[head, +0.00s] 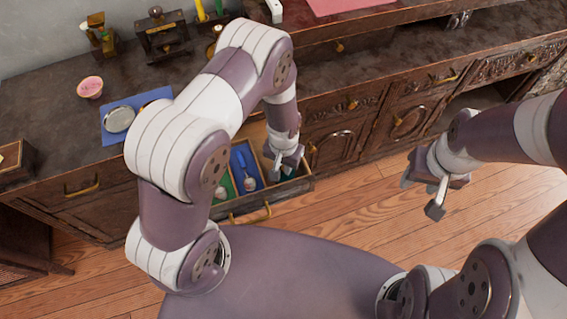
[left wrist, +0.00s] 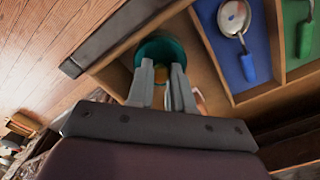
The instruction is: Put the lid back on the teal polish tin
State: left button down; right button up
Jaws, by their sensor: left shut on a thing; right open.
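My left gripper (head: 278,170) is low over the right end of an open drawer (head: 262,212). In the left wrist view the left gripper (left wrist: 162,72) has its fingers closed on a round teal tin (left wrist: 163,48) in a bare wooden compartment. An orange-yellow patch shows between the fingertips, perhaps polish inside the tin. In the head view the tin is hidden behind the gripper. A silver round piece (head: 118,119), possibly the lid, lies on a blue mat (head: 112,138) on the counter. My right gripper (head: 436,194) is open and empty over the floor.
Neighbouring drawer compartments, lined blue (left wrist: 232,62) and green, hold a blue-handled spoon (left wrist: 236,30) and a green-handled utensil (left wrist: 306,38). A pink bowl (head: 90,86) stands near the mat. A wooden box (head: 17,162) is at the left.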

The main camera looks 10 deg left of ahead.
dwell(0.4)
pick_arm(q)
jog(key=shift+c, duration=2.3)
grip_release()
notch_tip(320, 180, up, 7)
jog(key=p, duration=0.6)
jog(key=shift+p, duration=0.3)
grip_shut()
jog(key=shift+f, duration=0.25)
